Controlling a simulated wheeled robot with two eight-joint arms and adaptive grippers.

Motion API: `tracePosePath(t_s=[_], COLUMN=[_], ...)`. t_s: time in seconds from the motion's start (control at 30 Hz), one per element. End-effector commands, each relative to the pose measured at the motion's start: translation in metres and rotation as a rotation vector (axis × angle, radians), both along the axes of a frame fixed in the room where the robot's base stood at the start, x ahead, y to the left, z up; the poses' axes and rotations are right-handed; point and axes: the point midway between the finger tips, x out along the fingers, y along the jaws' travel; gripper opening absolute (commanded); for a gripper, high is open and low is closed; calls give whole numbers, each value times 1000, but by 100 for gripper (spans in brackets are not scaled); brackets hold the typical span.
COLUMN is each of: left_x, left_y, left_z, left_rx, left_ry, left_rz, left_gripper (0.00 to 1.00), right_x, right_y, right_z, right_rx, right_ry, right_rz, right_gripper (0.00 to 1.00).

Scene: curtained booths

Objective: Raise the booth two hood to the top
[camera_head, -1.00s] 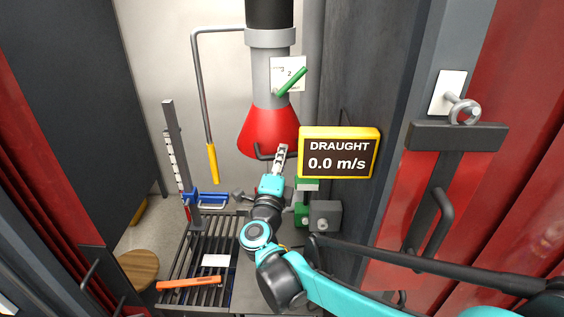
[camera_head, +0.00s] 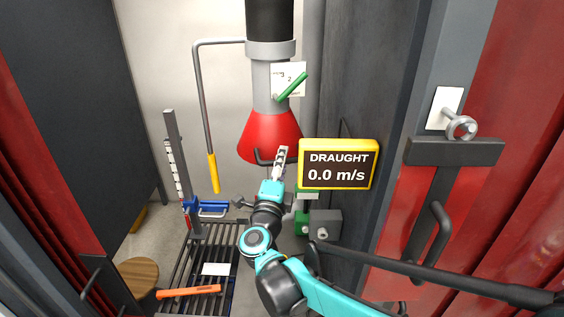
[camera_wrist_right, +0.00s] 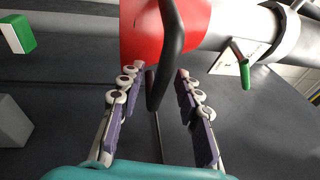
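My right gripper (camera_head: 281,152) is at the hood's lower right edge, beside the handle. In the right wrist view its two fingers (camera_wrist_right: 156,80) are apart, and the dark handle (camera_wrist_right: 168,50) runs between them; contact is not clear. The red hood (camera_wrist_right: 140,30) fills the top there. My left gripper is not in view.
A yellow draught display (camera_head: 338,186) reads 0.0 m/s, close to the right of my gripper. A yellow-ended crank rod (camera_head: 213,172) hangs left of the hood. A slatted bench (camera_head: 205,254) carries an orange tool (camera_head: 188,292). A wooden stool (camera_head: 138,274) stands left.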

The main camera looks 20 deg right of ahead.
Motion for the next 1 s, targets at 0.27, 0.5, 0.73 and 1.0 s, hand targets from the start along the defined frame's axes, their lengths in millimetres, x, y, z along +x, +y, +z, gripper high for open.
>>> tracePosePath(t_s=[0.27,0.5,0.73,1.0], left_x=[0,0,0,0], left_y=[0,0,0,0], left_z=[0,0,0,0], left_rx=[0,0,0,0], left_ry=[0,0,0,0], left_rz=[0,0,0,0], left_gripper=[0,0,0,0], right_x=[-38,-83,-104,-105], right_y=[20,41,51,51], right_z=[-7,-16,-20,-21], right_rx=[1,0,0,0], right_ry=[0,1,0,0], right_rz=[5,5,1,0], right_gripper=[34,34,34,34])
